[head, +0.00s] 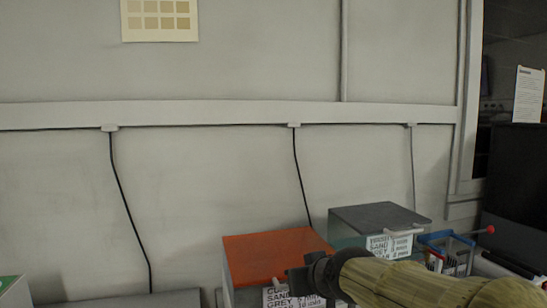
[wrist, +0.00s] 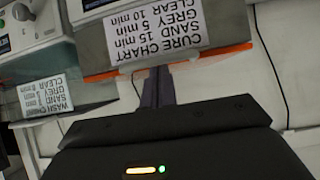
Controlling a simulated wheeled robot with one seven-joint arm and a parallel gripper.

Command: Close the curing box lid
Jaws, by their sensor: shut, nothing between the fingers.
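The curing box (wrist: 92,44) bears a white "CURE CHART" label (wrist: 155,30) on its front. Its orange lid (head: 268,252) lies roughly flat across the top in the head view; the lid's edge also shows in the wrist view (wrist: 222,56). I cannot tell whether a small gap remains under the lid. My gripper (head: 308,277) is shut and empty, at the front right of the lid, overlapping the box and part of its label in the head view. In the wrist view the dark fingers (wrist: 158,82) point at the lid's front edge. Contact is unclear.
A grey-topped box (head: 375,217) with a white handle (head: 402,232) stands to the right; its wash chart label shows in the wrist view (wrist: 45,93). Right of it is a blue-rimmed basket (head: 447,245) with a red-tipped rod. Cables hang on the wall behind.

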